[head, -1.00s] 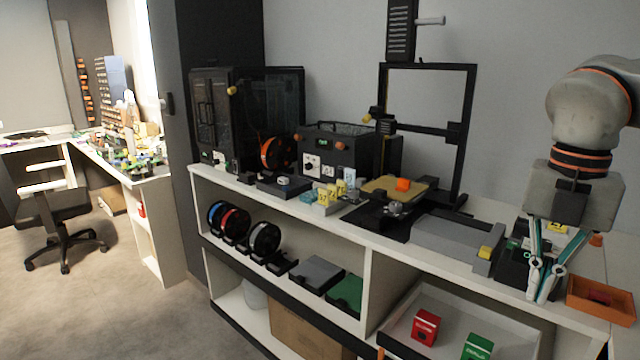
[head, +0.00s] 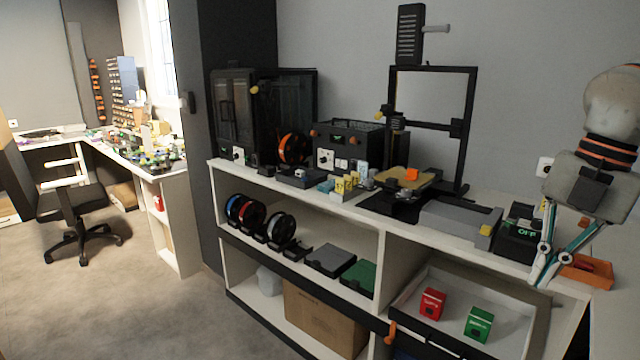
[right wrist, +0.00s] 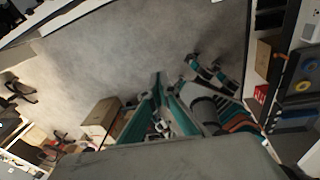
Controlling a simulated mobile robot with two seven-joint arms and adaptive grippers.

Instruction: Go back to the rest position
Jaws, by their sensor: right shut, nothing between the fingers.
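My right gripper (head: 538,282) is at the right of the head view, pointing down, its teal and white fingers closed together with nothing between them. It shows in front of the right end of the white bench, with the orange bin partly behind it. In the right wrist view its fingers (right wrist: 157,82) meet at a point over grey floor. Teal and white parts (right wrist: 210,75) beside orange-ringed links there look like my left gripper; its opening is unclear. The left gripper is out of the head view.
The white bench (head: 455,245) carries a printer (head: 470,130), a black box reading OFF (head: 517,240) and the orange bin (head: 590,275). Below, an open drawer (head: 540,325) holds a red box (head: 431,303) and a green box (head: 479,324). Floor (head: 150,300) at left is clear.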

